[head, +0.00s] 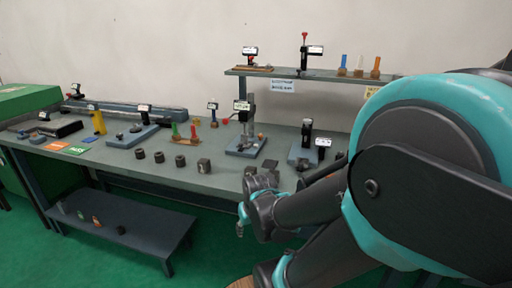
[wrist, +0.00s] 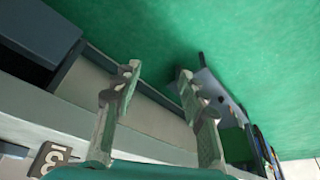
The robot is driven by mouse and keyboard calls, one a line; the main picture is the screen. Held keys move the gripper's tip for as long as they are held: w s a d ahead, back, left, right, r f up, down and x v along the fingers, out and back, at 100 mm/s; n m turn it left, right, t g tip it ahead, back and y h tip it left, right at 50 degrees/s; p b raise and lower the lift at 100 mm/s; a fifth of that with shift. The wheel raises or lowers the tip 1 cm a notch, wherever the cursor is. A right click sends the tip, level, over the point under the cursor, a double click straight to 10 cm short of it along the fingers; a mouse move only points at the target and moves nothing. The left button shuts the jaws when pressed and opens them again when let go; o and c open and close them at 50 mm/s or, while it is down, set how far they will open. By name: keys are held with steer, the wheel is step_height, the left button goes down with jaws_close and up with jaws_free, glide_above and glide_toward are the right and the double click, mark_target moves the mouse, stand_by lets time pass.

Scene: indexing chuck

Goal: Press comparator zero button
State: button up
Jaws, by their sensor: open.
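Several small instruments with display heads stand on the grey workbench (head: 225,178). One stand with a column and display (head: 246,125) is on a blue-grey base near the middle. Another display stand (head: 306,145) is to its right, closer to my arm. I cannot tell for sure which is the comparator, and no zero button can be made out. My gripper (head: 243,220) hangs at the bench's front edge, apart from both stands. In the wrist view my gripper (wrist: 160,82) is open, with nothing between its fingers.
Several dark cylinders and a block (head: 204,165) lie along the bench front. A raised shelf (head: 300,74) at the back holds more instruments and coloured bottles. A low shelf (head: 135,228) stands below the bench at left. Green floor (wrist: 200,30) is open in front.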

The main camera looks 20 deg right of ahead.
jaws_close()
stand_by(1.3)
